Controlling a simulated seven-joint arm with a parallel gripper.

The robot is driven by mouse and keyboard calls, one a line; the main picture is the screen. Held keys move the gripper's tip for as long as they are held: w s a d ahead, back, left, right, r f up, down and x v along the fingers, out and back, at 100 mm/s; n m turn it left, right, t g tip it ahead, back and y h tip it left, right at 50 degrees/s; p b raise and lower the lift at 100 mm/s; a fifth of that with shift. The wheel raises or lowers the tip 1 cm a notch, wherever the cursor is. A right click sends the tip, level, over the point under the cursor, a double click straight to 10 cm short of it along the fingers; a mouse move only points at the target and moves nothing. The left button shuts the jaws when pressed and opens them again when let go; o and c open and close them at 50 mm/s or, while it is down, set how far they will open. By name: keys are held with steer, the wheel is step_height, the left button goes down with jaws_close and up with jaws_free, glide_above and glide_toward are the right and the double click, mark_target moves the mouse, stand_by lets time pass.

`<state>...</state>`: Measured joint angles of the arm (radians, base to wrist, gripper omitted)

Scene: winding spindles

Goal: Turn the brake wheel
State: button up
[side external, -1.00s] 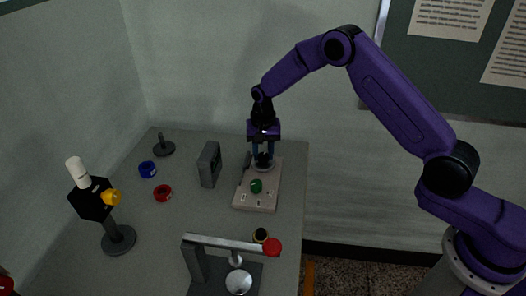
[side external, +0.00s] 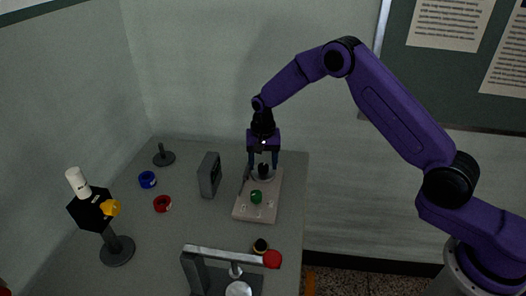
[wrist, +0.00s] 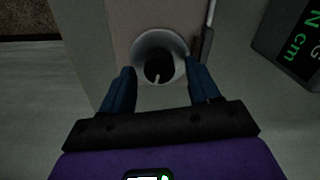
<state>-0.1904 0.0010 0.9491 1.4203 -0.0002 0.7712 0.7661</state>
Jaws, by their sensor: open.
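The brake wheel appears to be the round grey wheel with a black centre (side external: 263,172) at the far end of a pale pinkish board (side external: 244,213). In the wrist view the wheel (wrist: 141,46) shows a dark hub with a short white mark pointing toward me. My gripper (side external: 263,163) points down over the wheel. In the wrist view its two blue fingers (wrist: 162,80) stand apart, one on each side of the wheel's near part, with gaps visible. It holds nothing. Whether the fingertips reach down to the wheel's height is hard to tell.
A green knob (side external: 256,196) sits on the same board, in front of the wheel. A grey display box (side external: 209,175) stands left of the board. Blue (side external: 147,180) and red (side external: 162,203) rings lie further left. A lever frame (side external: 215,252) stands in front.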

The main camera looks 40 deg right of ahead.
mark_target(263, 165)
step_height(263, 165, up, 17)
steer(key=shift+r, duration=0.15)
stand_by(0.4)
stand_by(0.3)
steer(key=s+a+r+n, duration=0.2)
steer(key=s+n, duration=0.3)
steer(key=s, duration=0.4)
steer(key=s+a+r+n, duration=0.15)
steer(key=s+n, duration=0.25)
steer(key=s, duration=0.6)
steer(key=s+d+f+n, duration=0.1)
steer(key=s+d+n, duration=0.3)
steer(key=s, duration=0.7)
steer(key=s+d+f+n, duration=0.2)
steer(key=s+d+n, duration=0.3)
steer(key=s, duration=0.7)
steer(key=shift+d+f+n, duration=0.15)
steer(key=shift+d+n, duration=0.05)
steer(key=shift+n, duration=0.4)
